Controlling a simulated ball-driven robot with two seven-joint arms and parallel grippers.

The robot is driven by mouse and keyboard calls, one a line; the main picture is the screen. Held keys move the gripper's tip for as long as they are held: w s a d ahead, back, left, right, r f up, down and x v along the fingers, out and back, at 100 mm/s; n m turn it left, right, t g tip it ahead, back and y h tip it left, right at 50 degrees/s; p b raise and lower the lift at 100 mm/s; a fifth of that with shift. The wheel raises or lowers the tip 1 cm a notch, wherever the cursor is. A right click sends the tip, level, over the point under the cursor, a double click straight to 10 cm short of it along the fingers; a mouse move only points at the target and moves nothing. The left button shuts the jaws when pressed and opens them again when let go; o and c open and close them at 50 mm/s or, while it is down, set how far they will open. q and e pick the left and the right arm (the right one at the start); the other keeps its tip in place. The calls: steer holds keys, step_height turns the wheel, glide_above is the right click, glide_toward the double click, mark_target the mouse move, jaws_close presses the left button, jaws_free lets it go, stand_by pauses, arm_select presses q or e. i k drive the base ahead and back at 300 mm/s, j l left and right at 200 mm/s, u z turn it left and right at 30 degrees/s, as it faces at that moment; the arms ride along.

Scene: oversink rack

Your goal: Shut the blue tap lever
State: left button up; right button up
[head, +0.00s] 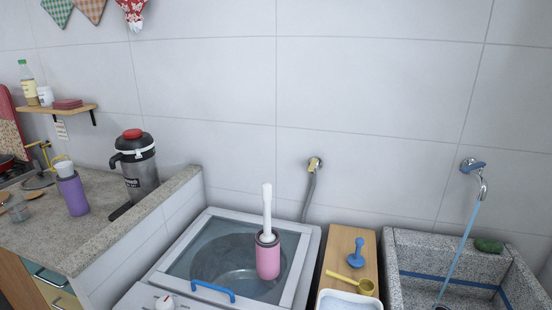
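The tap with the blue lever (473,166) is on the tiled wall at the right of the head view. The lever lies across the top of the tap, pointing to the right. A chrome spout (483,188) curves down below it. A thin blue stream of water (461,240) falls from the spout into the grey stone sink (395,262), so the tap is running. Neither of my grippers is in view.
A wooden board (367,243) with a blue tool and a yellow scoop lies left of the sink. A green sponge (488,246) is on the sink's back edge. A glass-lidded washer (195,263) bears a pink holder with a white handle (268,258). The wall around the tap is clear.

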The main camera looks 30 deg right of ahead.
mark_target(476, 166)
steer(key=z, duration=2.25)
steer(key=l+z, duration=0.3)
steer(key=k+l+z, duration=0.1)
steer(key=l+z, duration=0.25)
steer(key=j, duration=0.1)
